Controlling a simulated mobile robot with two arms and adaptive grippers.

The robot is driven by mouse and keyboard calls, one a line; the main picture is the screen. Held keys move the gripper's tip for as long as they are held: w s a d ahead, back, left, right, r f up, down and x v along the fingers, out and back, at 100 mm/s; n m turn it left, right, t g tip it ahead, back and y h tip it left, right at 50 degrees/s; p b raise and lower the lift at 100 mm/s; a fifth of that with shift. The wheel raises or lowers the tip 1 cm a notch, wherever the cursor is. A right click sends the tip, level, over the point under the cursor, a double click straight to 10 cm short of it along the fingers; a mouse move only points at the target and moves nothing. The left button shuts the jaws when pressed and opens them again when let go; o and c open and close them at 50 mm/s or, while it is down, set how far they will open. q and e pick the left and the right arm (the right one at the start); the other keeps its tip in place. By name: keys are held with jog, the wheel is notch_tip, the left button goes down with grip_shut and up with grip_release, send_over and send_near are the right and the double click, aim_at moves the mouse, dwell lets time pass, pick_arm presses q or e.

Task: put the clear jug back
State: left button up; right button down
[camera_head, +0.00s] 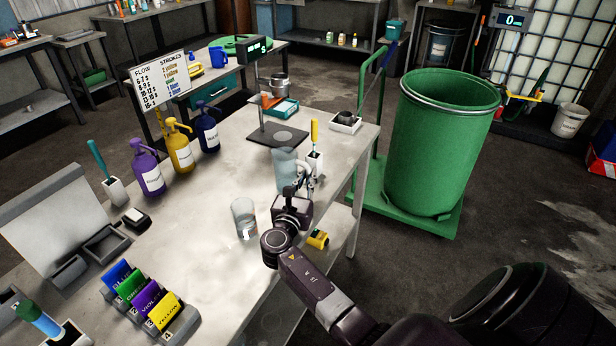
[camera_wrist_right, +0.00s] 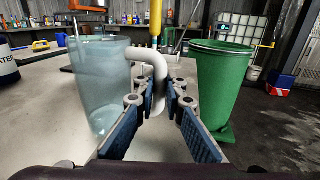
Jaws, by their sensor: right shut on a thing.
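The clear jug (camera_head: 285,168) is upright at the right side of the workbench, and it fills the left of the right wrist view (camera_wrist_right: 100,85). Its pale handle (camera_wrist_right: 160,75) is between the fingers of my right gripper (camera_head: 303,190), which is shut on it. The blue-padded fingers (camera_wrist_right: 158,125) flank the lower handle. I cannot tell whether the jug's base touches the bench. My left gripper is not in view.
A clear beaker (camera_head: 244,218) stands close to the jug at lower left. A yellow-handled brush in a white holder (camera_head: 314,163) is just behind it. A dark scale plate (camera_head: 277,138) lies beyond. The green drum (camera_head: 440,140) is right of the bench. Bare benchtop (camera_head: 205,195) lies left.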

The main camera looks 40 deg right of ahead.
jog(key=shift+f, duration=0.15)
jog(key=c, duration=2)
grip_release()
jog(key=shift+r, duration=0.25)
jog(key=b+v, duration=0.1)
jog(key=v, duration=0.9)
jog(key=shift+s+a+f, duration=0.1)
jog(key=shift+a+f, duration=0.05)
jog(key=shift+a, duration=0.1)
jog(key=shift+v, duration=0.75)
